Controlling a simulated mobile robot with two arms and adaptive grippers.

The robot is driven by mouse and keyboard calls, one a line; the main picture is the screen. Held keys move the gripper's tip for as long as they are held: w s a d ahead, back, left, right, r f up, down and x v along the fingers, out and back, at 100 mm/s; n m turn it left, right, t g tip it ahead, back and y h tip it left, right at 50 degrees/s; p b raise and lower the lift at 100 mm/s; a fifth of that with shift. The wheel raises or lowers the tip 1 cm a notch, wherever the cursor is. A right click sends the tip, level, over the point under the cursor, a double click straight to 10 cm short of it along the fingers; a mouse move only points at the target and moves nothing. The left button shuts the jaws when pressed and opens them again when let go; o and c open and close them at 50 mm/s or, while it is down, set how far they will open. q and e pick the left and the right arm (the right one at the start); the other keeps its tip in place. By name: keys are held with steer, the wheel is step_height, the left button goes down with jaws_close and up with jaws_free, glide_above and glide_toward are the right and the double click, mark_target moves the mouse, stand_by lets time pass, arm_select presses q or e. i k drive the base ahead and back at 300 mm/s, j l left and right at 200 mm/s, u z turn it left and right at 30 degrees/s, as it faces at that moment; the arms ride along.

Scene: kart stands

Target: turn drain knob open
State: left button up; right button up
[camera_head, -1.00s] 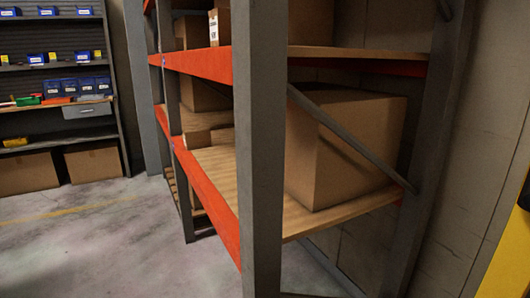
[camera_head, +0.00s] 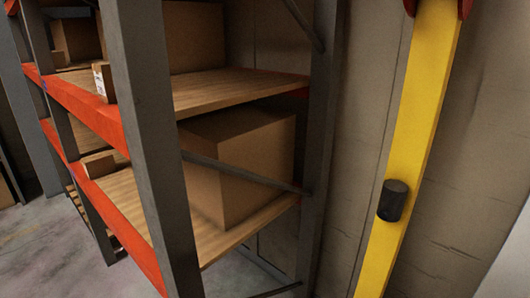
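No drain knob that I can identify is in view. A dark cylindrical piece (camera_head: 393,200) sits on a yellow upright post (camera_head: 405,140) at the right; I cannot tell what it is. Red parts (camera_head: 464,8) show at the post's top, cut off by the picture edge. Neither of my grippers shows in the head view.
A storage rack with grey uprights (camera_head: 150,130), orange beams (camera_head: 90,108) and wooden shelves (camera_head: 245,88) fills the left and middle. A large cardboard box (camera_head: 250,165) stands on its lower shelf. Grey wall (camera_head: 470,150) lies behind the post. Some concrete floor (camera_head: 30,240) shows at lower left.

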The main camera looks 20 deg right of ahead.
mark_target(383, 214)
steer(key=z, duration=1.55)
